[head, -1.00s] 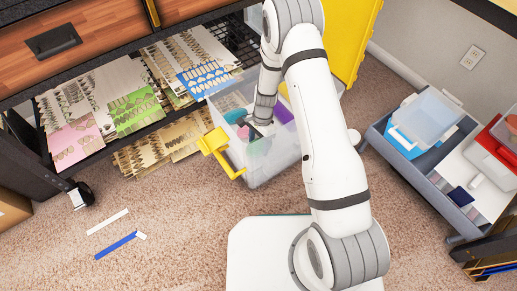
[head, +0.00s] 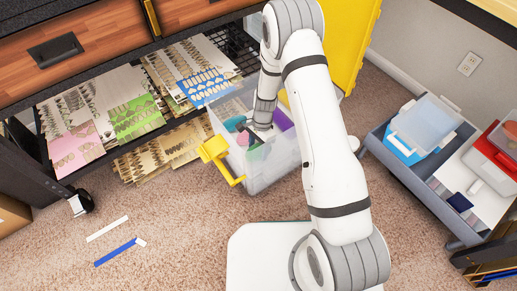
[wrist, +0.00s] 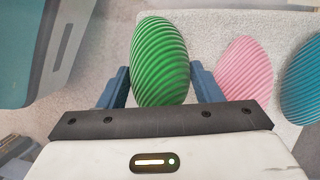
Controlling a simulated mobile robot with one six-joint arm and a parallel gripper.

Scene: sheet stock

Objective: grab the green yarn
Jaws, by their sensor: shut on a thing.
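The green yarn (wrist: 160,62) is an egg-shaped, ridged ball. In the wrist view it sits upright between the two blue fingers of my gripper (wrist: 158,74), which are shut on its sides. In the head view my gripper (head: 252,134) reaches down at the clear bin (head: 275,172). The fingers and the yarn in them are hard to make out there. I cannot tell whether the yarn is clear of the surface below.
Pink yarn (wrist: 243,70) and blue yarn (wrist: 305,80) are right of my gripper. The bin has a yellow latch (head: 215,148) and purple contents (head: 282,120). A shelf with patterned sheets (head: 75,130) is on the left. A grey drawer (head: 415,180) stands right.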

